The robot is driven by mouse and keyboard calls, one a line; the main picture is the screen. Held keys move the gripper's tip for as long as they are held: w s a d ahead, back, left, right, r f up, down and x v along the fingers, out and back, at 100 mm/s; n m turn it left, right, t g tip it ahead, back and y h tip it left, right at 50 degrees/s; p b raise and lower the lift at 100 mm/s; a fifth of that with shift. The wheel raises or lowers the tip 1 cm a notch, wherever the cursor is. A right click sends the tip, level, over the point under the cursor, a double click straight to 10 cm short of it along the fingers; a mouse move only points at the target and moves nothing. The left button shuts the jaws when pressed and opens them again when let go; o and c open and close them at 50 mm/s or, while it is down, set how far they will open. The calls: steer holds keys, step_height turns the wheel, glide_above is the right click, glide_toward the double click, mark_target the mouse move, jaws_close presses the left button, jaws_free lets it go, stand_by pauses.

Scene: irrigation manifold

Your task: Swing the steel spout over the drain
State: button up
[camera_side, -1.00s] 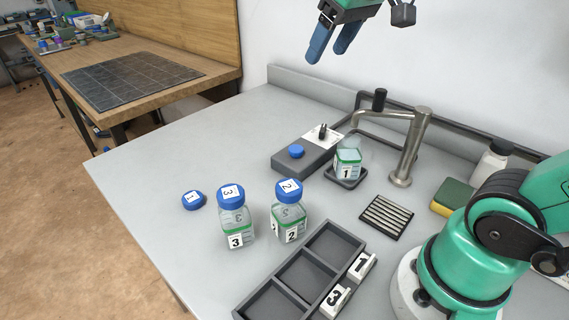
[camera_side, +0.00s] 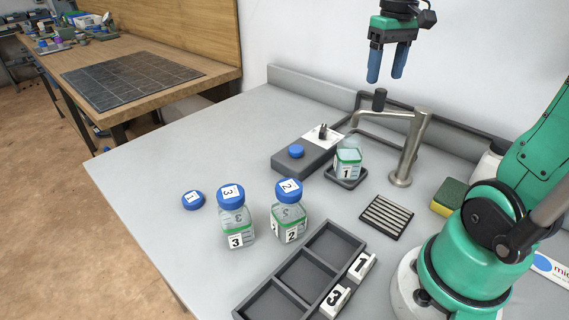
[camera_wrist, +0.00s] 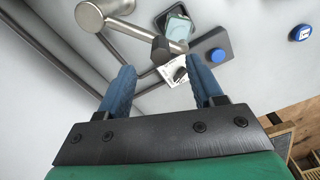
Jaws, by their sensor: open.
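The steel spout (camera_side: 388,115) is a horizontal arm on an upright post, with a dark knob (camera_side: 379,99) at its free end. That end stands over the open bottle 1 (camera_side: 348,158), which sits on a small dark tray. The drain (camera_side: 386,216) is a dark slotted grate in front of the post, with no spout above it. My gripper (camera_side: 387,79) is open and empty, fingers down, above the knob and apart from it. In the wrist view the knob (camera_wrist: 160,48) shows between and beyond the blue fingers (camera_wrist: 163,88).
Capped bottles 3 (camera_side: 236,222) and 2 (camera_side: 289,218) stand left of the sectioned rack (camera_side: 304,273). A loose blue cap (camera_side: 193,200) lies on the bench. A grey box with a blue button (camera_side: 296,151) is beside bottle 1. A sponge (camera_side: 449,196) lies right of the post.

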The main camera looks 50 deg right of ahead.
mark_target(382, 90)
steer(key=shift+f, duration=2.55)
jaws_close()
